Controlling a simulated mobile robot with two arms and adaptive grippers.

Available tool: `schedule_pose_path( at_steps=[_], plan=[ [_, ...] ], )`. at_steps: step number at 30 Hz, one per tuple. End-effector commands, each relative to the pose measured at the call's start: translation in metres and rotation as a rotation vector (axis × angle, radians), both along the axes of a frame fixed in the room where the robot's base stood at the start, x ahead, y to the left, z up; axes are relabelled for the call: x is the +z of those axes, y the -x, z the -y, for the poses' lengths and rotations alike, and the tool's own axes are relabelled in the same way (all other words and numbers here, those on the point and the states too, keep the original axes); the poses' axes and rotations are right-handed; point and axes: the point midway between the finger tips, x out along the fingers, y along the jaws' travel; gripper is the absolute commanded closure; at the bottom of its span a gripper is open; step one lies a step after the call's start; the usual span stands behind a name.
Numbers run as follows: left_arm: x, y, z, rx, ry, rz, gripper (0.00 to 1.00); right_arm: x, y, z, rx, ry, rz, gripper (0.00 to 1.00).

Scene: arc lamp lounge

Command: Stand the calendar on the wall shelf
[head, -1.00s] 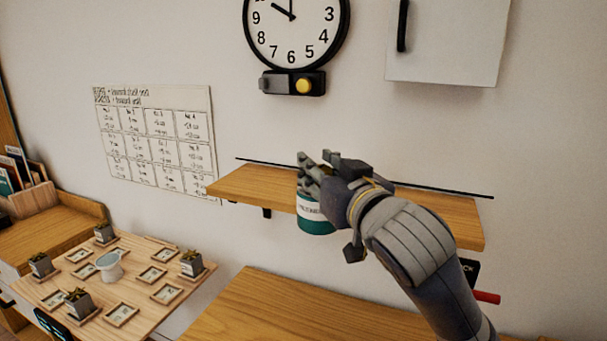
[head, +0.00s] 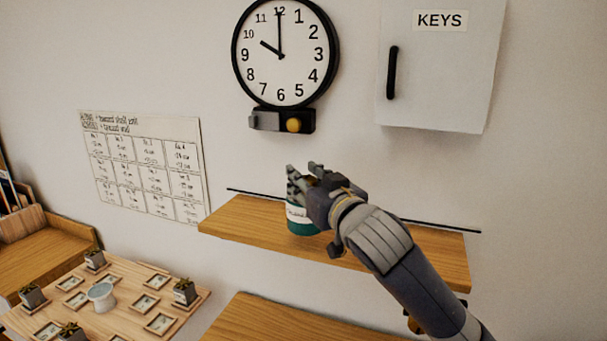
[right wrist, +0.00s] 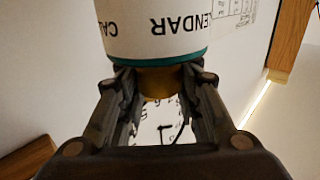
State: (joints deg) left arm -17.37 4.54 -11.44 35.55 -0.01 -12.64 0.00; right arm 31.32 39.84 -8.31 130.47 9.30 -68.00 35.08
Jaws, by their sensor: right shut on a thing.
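The calendar is a teal and white cylinder (head: 300,217) with a lettered label, and it shows upside down at the top of the right wrist view (right wrist: 155,30). My right gripper (head: 303,180) is shut on its brown-gold knob from above. The fingers close on both sides of the knob in the right wrist view. The wooden wall shelf (head: 235,218) is behind and below the calendar. The calendar's base appears over the shelf board, in front of its back edge; I cannot tell whether it touches. My left gripper is out of view.
A clock (head: 285,55) and a white key cabinet (head: 440,75) hang above the shelf. A chart (head: 145,165) is on the wall at left. A table (head: 125,290) with several small pots and framed tiles stands lower left. The shelf's left end is clear.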

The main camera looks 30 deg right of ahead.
Motion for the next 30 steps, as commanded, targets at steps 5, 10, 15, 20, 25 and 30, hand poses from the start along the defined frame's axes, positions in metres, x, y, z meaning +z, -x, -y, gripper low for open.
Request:
schedule_pose_path(
  at_steps=[5,10,15,20,25,30],
  plan=[
    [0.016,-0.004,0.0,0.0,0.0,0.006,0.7,0.0,-0.039,0.02,-0.003,0.0,0.001,1.0],
    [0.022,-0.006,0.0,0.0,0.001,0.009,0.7,-0.002,-0.062,0.03,-0.001,0.0,0.004,1.0],
    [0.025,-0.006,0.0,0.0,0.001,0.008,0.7,-0.008,-0.069,0.033,0.0,0.0,0.003,1.0],
    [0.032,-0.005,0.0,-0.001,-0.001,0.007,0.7,-0.028,-0.069,0.033,0.001,0.001,-0.002,1.0],
    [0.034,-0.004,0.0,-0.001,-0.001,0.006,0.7,-0.04,-0.069,0.033,0.0,0.001,0.003,1.0],
    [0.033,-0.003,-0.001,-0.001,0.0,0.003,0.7,-0.041,-0.069,0.033,0.0,0.0,0.004,1.0]
  ],
)
